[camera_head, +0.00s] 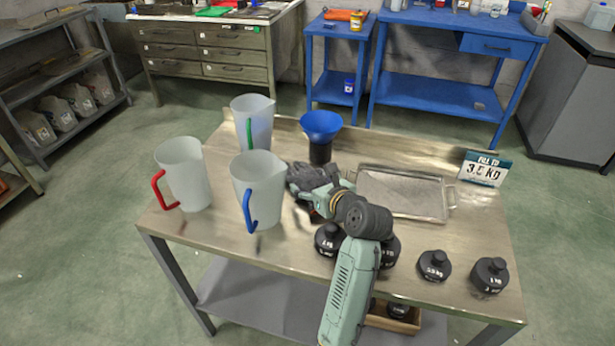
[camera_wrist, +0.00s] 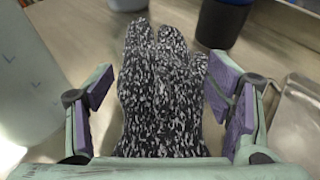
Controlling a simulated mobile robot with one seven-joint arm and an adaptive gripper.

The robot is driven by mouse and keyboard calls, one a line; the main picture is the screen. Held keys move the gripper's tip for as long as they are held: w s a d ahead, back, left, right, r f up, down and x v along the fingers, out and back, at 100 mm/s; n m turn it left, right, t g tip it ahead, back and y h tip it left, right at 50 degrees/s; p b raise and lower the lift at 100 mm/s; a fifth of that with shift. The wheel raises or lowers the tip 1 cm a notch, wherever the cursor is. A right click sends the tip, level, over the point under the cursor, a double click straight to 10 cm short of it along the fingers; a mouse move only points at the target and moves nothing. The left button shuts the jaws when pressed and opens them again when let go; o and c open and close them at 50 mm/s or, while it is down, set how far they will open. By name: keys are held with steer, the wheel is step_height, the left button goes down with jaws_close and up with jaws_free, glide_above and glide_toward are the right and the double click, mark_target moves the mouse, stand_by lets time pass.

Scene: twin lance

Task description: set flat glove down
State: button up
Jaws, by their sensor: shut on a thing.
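A speckled black-and-grey knitted glove (camera_wrist: 160,95) lies between my gripper's purple-padded fingers in the wrist view, its fingers pointing away from me. My gripper (camera_head: 308,182) is shut on the glove, low over the middle of the metal table (camera_head: 290,255). In the head view the glove shows only as a dark patch (camera_head: 297,187), partly hidden by my gripper. I cannot tell whether the glove touches the tabletop.
Pitchers with blue (camera_head: 258,190), red (camera_head: 185,175) and green (camera_head: 253,122) handles stand left. A blue funnel (camera_head: 321,125) on a black container stands behind. An empty metal tray (camera_head: 402,193) lies right. Black weights (camera_head: 434,265) line the front; a sign (camera_head: 484,168) stands at back right.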

mark_target(312, 181)
steer(key=x, duration=0.1)
steer(key=p+x, duration=0.1)
steer(key=x, duration=0.1)
steer(key=shift+w+a+r, duration=0.15)
steer(key=shift+w+r, duration=0.15)
steer(key=shift+w, duration=0.1)
steer(key=shift+f, duration=0.3)
steer(key=shift+f, duration=0.1)
steer(key=o, duration=1.3)
steer(key=shift+c, duration=0.2)
